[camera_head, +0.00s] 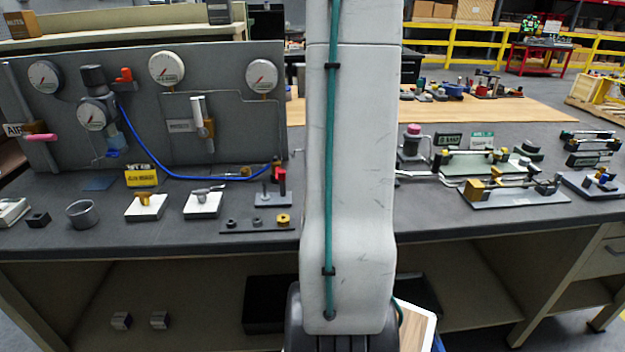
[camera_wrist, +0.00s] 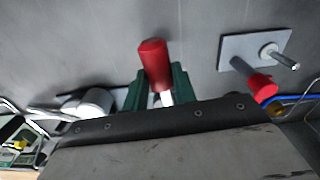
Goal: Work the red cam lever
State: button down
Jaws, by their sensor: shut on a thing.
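In the wrist view a red cylindrical lever handle (camera_wrist: 154,63) stands up between the green fingers of my gripper (camera_wrist: 161,88). A short pale stem shows below the red handle. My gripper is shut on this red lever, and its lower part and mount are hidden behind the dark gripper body. In the head view my arm blocks the middle of the bench, so neither the held lever nor my gripper shows there.
A pale cylinder (camera_wrist: 96,101) is on the left. In the head view, a gauge panel (camera_head: 225,110) stands at the left.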

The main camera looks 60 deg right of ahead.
dwell(0.5)
jog(key=c, duration=1.1)
grip_release()
notch_tip(320, 180, up, 8)
jog(key=shift+f, duration=0.1)
